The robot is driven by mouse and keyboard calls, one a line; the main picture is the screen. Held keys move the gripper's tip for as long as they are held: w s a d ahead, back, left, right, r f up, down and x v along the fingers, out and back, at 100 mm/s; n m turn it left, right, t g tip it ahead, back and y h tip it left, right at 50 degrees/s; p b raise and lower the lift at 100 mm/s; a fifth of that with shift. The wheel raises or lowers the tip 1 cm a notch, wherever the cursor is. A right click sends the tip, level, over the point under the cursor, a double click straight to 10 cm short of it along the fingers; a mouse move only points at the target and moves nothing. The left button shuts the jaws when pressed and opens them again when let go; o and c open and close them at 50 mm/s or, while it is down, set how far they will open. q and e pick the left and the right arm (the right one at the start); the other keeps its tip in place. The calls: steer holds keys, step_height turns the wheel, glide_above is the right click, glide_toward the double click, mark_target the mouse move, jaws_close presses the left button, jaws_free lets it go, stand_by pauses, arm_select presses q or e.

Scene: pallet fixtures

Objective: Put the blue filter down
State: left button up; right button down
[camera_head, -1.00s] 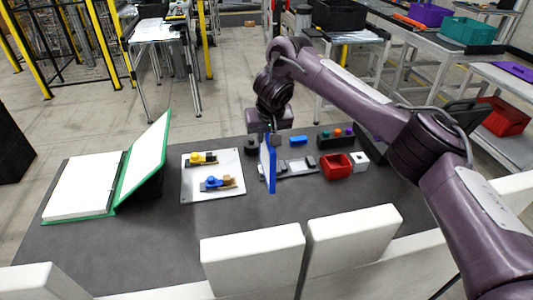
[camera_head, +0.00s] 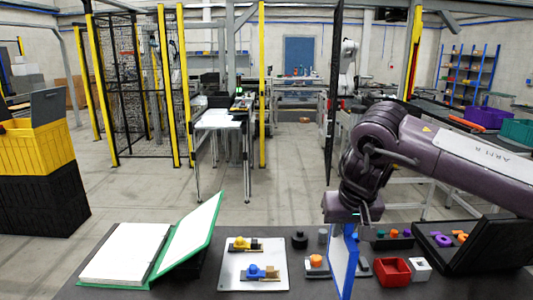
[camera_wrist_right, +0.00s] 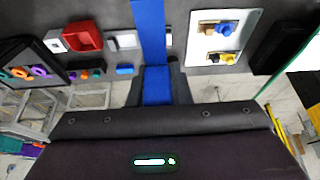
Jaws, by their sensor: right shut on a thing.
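The blue filter (camera_head: 345,264) is a thin upright panel with a blue frame and a pale face, in the head view. My right gripper (camera_head: 354,218) is shut on its top edge from above. In the right wrist view the blue strip of the filter (camera_wrist_right: 149,30) runs up the middle, between the two dark fingers of my right gripper (camera_wrist_right: 157,88). Whether its lower edge touches anything is hidden. A grey fixture (camera_head: 364,266) is partly hidden behind the filter. My left gripper is not in view.
Left of the filter lie a white plate (camera_head: 232,275) with yellow and blue parts and an open green binder (camera_head: 186,240). Right of it are a red bin (camera_head: 391,274), a white block (camera_head: 420,268) and a black case (camera_head: 485,265). An orange-topped part (camera_head: 316,262) is close by.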

steer(key=s+d+f+b, duration=0.2)
steer(key=s+f, duration=0.1)
steer(key=s, duration=0.3)
steer(key=shift+s+f+b, duration=0.3)
steer(key=shift+s+f, duration=0.05)
steer(key=shift+f, duration=0.05)
